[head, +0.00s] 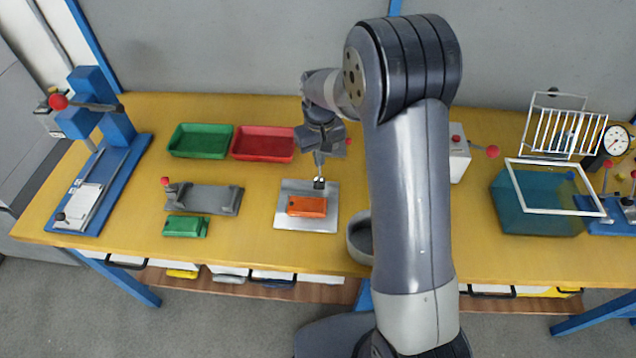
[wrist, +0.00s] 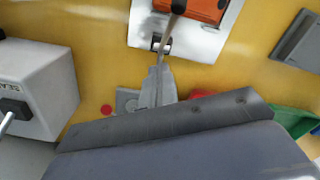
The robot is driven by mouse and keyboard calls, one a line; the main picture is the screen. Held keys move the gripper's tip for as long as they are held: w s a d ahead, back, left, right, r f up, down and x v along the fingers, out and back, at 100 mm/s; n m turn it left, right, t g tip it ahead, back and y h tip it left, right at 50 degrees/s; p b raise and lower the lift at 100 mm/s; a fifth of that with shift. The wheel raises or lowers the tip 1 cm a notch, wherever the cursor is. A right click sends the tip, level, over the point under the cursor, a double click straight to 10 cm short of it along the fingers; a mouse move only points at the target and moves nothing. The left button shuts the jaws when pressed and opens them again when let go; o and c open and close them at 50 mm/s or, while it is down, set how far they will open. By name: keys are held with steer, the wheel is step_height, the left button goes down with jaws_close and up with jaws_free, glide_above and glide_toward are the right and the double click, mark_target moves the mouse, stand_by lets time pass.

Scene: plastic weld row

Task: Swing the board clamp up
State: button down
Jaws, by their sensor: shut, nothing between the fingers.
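An orange housing (head: 307,205) lies on a bright metal plate (head: 290,222) in the middle of the bench. It also shows at the top of the wrist view (wrist: 205,8). A small dark clamp bracket (head: 319,184) stands at the plate's back edge, and shows in the wrist view as a small pivot (wrist: 160,43). A thin brown bar (wrist: 175,12) runs from there over the housing; I take this to be the board clamp, lying down. My gripper (head: 319,173) points down just behind the bracket. Its fingers (wrist: 159,72) are together and empty; I cannot tell if they touch it.
Green (head: 200,142) and red (head: 263,145) trays stand behind to the left. A grey fixture (head: 204,199) and green housing (head: 185,227) lie left of the plate. A grey bowl (head: 360,235) and white sealer box (head: 458,160) are at right. A blue press (head: 118,165) stands far left.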

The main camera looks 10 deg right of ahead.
steer(key=shift+w+f, duration=0.1)
stand_by(0.3)
steer(key=shift+w+d+f, duration=0.1)
steer(key=shift+w, duration=0.05)
stand_by(0.4)
steer(key=shift+s, duration=0.65)
step_height(320, 180, up, 7)
steer(key=p, duration=0.4)
steer(key=shift+p, duration=0.35)
